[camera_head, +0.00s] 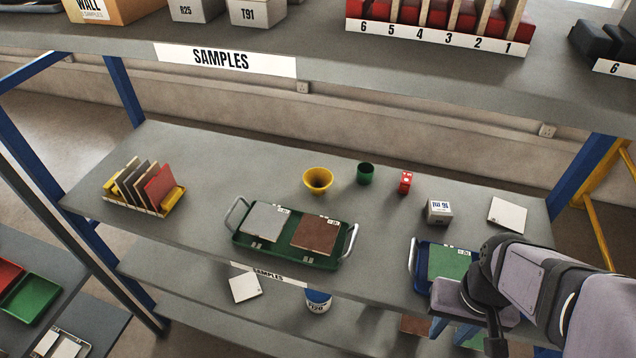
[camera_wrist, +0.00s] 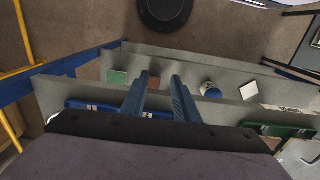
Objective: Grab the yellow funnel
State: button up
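The yellow funnel (camera_head: 318,181) stands on the middle shelf in the head view, wide mouth up, behind the green tray. It is not visible in the wrist view. My gripper (camera_head: 452,332) is at the lower right, in front of the shelf edge by the blue tray, well to the right of and nearer than the funnel. In the wrist view my gripper (camera_wrist: 162,80) shows two blue fingers apart with nothing between them.
In front is the green tray (camera_head: 290,257) with two tiles. The blue tray (camera_head: 424,284) is partly hidden by my arm.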

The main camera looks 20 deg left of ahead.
jog(key=w+a+n+t+y+b, duration=0.1)
jog(key=w+a+n+t, duration=0.2)
jog(key=w+n, duration=0.4)
jog(key=w+a+r+n+t+b, duration=0.1)
jog(key=w+a+n+t, duration=0.1)
jog(key=w+a+n, duration=0.35)
jog(key=w+a+n+t+y+b, duration=0.1)
jog(key=w+a+n+t, duration=0.15)
jog(key=w+n, duration=0.65)
jog(key=w+a+r+n+t+y+b, duration=0.1)
jog(key=w+a+n+t+y, duration=0.2)
jog(key=a+n, duration=0.5)
jog(key=w+a+r+n+t+y+b, duration=0.1)
jog(key=w+a+n+y, duration=0.35)
jog(key=a+n, duration=0.4)
jog(key=m, duration=0.2)
send_near(331, 180)
jog(key=shift+w+a+r+h, duration=0.2)
jog(key=shift+w+a+h, duration=0.25)
jog(key=shift+w+a, duration=0.35)
jog(key=shift+s+a+f, duration=0.1)
jog(key=shift+s+f, duration=0.05)
jog(key=shift+f, duration=0.05)
jog(key=shift+p+x, duration=0.8)
jog(key=shift+x, duration=0.3)
